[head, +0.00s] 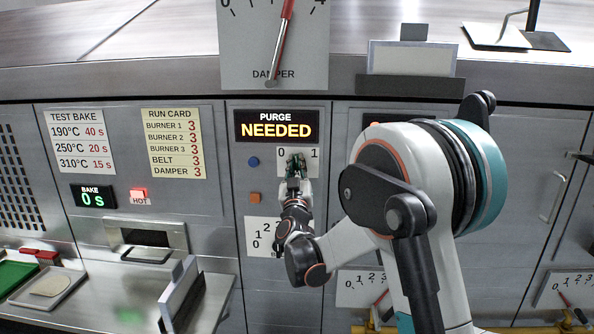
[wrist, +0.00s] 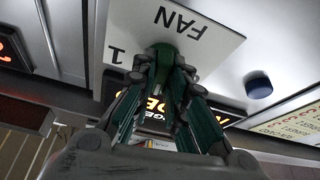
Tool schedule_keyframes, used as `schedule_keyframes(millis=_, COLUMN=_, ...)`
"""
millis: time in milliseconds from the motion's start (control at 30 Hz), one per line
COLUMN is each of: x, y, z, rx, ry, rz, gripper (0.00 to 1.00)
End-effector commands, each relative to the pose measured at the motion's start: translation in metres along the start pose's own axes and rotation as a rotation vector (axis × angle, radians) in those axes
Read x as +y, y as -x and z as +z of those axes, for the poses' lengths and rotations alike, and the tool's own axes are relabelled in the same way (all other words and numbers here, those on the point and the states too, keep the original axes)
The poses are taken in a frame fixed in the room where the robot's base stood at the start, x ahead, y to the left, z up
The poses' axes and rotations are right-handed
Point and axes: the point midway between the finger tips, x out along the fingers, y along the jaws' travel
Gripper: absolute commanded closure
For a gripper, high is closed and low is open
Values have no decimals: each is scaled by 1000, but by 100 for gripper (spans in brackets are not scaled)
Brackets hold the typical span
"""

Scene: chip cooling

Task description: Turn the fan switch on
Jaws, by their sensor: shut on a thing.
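The fan switch plate (head: 312,166) is a white label marked 0 at left and 1 at right, on the panel below the purge sign. In the wrist view the plate (wrist: 205,38) shows upside down, with the word FAN and the 1 readable. My gripper (head: 296,162) is at the middle of the plate, with its green-padded fingers closed together. In the wrist view my gripper (wrist: 166,55) is shut on the fan switch.
The lit PURGE NEEDED sign (head: 277,126) is just above. A blue button (head: 254,162) and an orange button (head: 255,197) lie left of the plate. A numbered dial plate (head: 262,234) is below. The damper gauge (head: 262,40) stands above the counter.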

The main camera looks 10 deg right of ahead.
Motion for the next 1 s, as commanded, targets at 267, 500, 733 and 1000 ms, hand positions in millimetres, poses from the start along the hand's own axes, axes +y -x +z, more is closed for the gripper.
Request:
schedule_keyframes(millis=267, x=-2, y=1, z=1, rx=-1, ry=-244, rz=98, gripper=100)
schedule_keyframes(millis=500, x=-2, y=1, z=0, rx=-1, ry=-450, rz=185, gripper=100)
schedule_keyframes(millis=733, x=-2, y=0, z=-1, rx=-1, ry=-618, rz=255, gripper=100)
schedule_keyframes(millis=1000, x=-2, y=0, z=-1, rx=-1, ry=-747, rz=308, gripper=100)
